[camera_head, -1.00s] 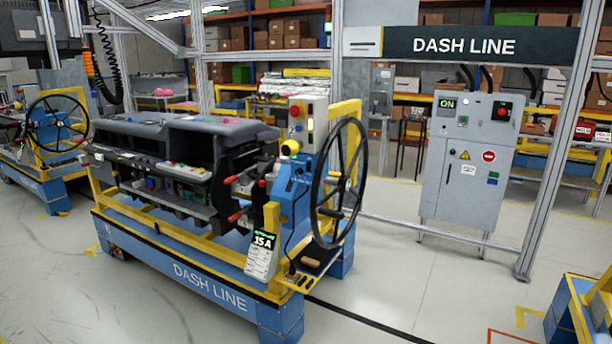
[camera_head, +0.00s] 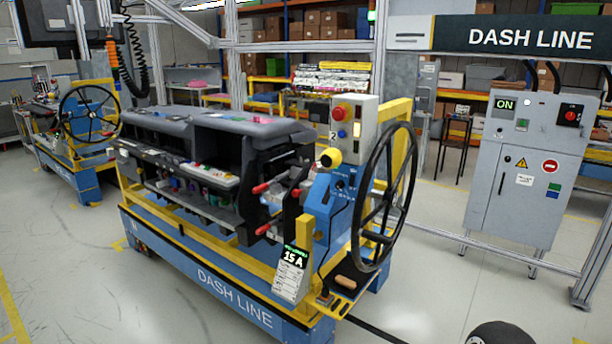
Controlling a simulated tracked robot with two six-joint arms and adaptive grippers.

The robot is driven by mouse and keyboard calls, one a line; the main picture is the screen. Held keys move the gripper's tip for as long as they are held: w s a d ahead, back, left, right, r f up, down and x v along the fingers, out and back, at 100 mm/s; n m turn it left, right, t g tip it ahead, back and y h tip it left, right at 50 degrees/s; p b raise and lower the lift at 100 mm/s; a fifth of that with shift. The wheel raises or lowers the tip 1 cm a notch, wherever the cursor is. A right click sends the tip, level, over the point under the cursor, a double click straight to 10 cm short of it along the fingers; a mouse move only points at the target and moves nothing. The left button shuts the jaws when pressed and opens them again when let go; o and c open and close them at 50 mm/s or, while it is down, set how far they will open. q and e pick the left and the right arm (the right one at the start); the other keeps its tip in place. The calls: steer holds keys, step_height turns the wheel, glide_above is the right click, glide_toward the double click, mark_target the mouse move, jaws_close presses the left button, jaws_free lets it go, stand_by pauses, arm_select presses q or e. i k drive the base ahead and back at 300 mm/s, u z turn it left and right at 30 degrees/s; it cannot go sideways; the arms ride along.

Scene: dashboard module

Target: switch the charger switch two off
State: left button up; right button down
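The dashboard module (camera_head: 215,150) sits on a blue and yellow DASH LINE cart (camera_head: 235,297). At its right end is a grey control box (camera_head: 352,133) marked 2, with a red button (camera_head: 341,113), a blue button (camera_head: 341,134) and a lit yellow element (camera_head: 357,130). Below it is a blue unit (camera_head: 328,205) with a yellow knob (camera_head: 331,157). Neither gripper is recognisable in view.
A large black wheel (camera_head: 386,197) stands right of the control box. A grey cabinet (camera_head: 530,165) showing ON stands at the right. A second cart (camera_head: 75,170) is at the far left. A dark rounded part (camera_head: 500,334) shows at the bottom edge. Floor in front is clear.

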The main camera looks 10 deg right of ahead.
mark_target(352, 178)
steer(key=u, duration=0.1)
steer(key=i, duration=1.4)
steer(key=z, duration=0.5)
